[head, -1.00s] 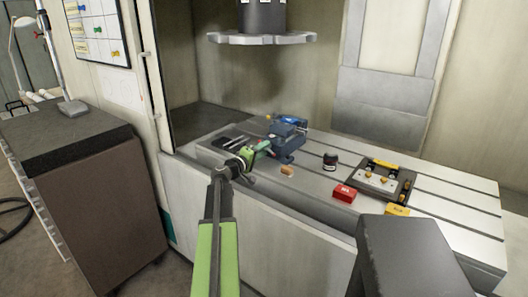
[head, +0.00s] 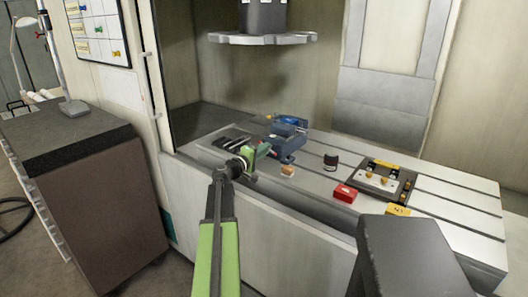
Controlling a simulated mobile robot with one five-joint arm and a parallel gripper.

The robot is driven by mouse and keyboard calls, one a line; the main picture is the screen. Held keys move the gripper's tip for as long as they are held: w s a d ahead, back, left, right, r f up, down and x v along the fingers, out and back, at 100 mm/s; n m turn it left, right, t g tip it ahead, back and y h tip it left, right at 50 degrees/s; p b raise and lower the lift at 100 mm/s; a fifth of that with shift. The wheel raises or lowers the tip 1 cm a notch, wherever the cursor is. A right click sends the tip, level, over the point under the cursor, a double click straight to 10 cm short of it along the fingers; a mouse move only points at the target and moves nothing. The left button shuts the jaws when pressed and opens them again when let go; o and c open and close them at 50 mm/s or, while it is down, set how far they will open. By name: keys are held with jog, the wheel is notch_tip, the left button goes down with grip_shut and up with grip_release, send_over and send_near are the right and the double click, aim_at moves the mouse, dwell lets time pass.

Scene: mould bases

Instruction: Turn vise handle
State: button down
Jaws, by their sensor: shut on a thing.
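A blue vise (head: 288,140) stands on the slotted machine table, left of its middle. My green and dark arm reaches up from the bottom of the head view to the vise's near side. My gripper (head: 262,149) is at the vise's front end, where the handle would be, and is shut on the vise handle. The handle is too small and too covered by the gripper to make out its angle.
A small tan block (head: 288,170) lies close to the vise. A black cylinder (head: 330,162), a red box (head: 345,193), a yellow box (head: 397,210) and a dark tray (head: 408,190) stand to the right. Dark tools (head: 232,138) lie left. A toothed disc (head: 262,38) hangs above.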

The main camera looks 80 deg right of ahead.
jog(key=shift+n, duration=0.6)
jog(key=c, duration=1.4)
grip_release()
jog(key=shift+o, duration=0.2)
jog(key=v, duration=1.7)
jog(key=shift+a, duration=0.15)
